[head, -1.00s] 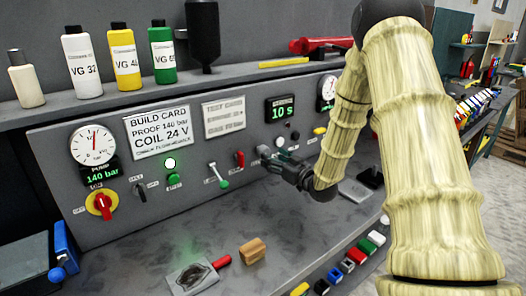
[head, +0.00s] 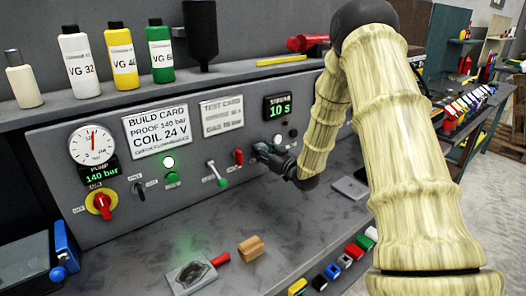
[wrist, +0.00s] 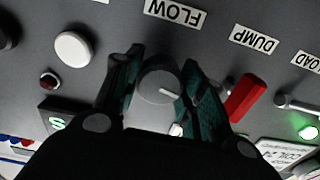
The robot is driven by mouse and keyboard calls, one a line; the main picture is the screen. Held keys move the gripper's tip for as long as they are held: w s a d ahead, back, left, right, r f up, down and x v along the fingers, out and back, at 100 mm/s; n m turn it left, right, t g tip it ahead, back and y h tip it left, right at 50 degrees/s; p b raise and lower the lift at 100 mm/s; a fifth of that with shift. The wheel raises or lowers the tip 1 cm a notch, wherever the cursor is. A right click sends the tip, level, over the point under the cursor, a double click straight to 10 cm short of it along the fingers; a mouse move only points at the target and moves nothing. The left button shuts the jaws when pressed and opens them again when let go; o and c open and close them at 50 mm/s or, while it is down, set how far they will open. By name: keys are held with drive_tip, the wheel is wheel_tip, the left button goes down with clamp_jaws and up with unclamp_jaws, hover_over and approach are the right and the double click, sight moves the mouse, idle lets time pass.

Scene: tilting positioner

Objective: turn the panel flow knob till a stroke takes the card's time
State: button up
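The flow knob (wrist: 157,86) is a round grey knob with a white pointer mark, under the FLOW label (wrist: 176,12) in the wrist view, which shows the panel upside down. My gripper (wrist: 163,62) has one dark green finger close against each side of the knob and appears shut on it. In the head view my gripper (head: 268,152) is at the panel and hides the knob. The test card (head: 222,114) is on the panel; its small print is not legible. The time display (head: 282,106) reads 10 s in green.
A red lever (wrist: 246,98) by the DUMP label stands close beside my finger. A white button (wrist: 73,48) is on the other side. The pump gauge display (head: 103,175) reads 140 bar.

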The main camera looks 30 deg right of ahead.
drive_tip(key=shift+c, duration=1)
drive_tip(key=shift+f+n+b, duration=0.15)
drive_tip(key=shift+n+b, duration=0.25)
drive_tip(key=shift+b, duration=0.25)
drive_tip(key=shift+n+b, duration=0.5)
drive_tip(key=shift+n, duration=0.3)
drive_tip(key=o, duration=1)
drive_tip(key=shift+r, duration=0.2)
drive_tip(key=shift+d, duration=0.15)
drive_tip(key=s, duration=0.8)
drive_tip(key=s+d, duration=0.1)
drive_tip(key=s, duration=0.3)
drive_tip(key=shift+f, duration=0.1)
